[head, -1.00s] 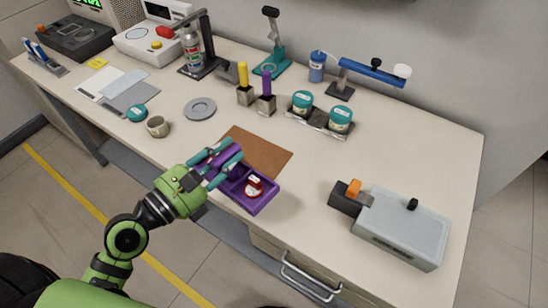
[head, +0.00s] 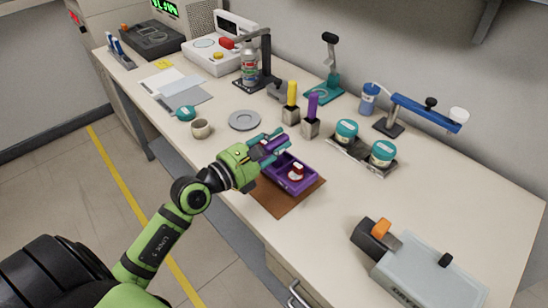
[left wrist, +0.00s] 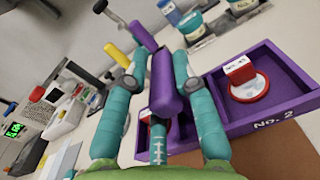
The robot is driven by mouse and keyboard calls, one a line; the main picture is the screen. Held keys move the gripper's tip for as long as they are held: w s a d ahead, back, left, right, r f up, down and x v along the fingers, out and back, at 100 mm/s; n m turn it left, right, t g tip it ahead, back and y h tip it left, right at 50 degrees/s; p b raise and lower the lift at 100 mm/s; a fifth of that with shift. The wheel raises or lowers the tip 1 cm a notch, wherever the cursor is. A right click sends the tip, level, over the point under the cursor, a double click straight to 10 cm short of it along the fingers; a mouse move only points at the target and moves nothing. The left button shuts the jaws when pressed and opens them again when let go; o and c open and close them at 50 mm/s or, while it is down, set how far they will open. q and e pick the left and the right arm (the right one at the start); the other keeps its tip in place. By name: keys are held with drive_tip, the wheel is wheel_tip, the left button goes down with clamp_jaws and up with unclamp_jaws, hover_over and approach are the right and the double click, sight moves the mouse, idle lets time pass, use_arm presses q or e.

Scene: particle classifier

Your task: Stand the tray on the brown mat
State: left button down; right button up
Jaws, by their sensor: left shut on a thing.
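The purple tray (head: 285,184) is over the brown mat (head: 281,204), covering its back part. Bare mat shows at its front. I cannot tell whether the tray touches the mat. My left gripper (head: 272,147) is shut on the tray's purple handle, at its left end. In the left wrist view the teal fingers flank this handle (left wrist: 163,85). The tray wall (left wrist: 250,124) there is marked "No. 2". A round red and white item (head: 296,174) sits in the tray's right compartment. Fingers hide the left part. My right gripper is not in view.
Teal-lidded jars (head: 382,152) are at back right. A grey machine (head: 425,275) stands at front right.

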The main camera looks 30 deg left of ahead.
use_arm(q)
drive_tip(key=shift+w+a+f, duration=0.35)
drive_tip(key=shift+w+f, duration=0.05)
drive_tip(key=shift+w, duration=0.1)
wheel_tip(320, 180, down, 4)
drive_tip(key=shift+s+r+b, duration=0.1)
drive_tip(key=shift+b, duration=0.85)
drive_tip(key=c, duration=1)
unclamp_jaws()
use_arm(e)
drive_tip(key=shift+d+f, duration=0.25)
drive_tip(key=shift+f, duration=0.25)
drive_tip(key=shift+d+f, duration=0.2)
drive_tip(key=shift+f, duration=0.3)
use_arm(q)
drive_tip(key=shift+s, duration=0.1)
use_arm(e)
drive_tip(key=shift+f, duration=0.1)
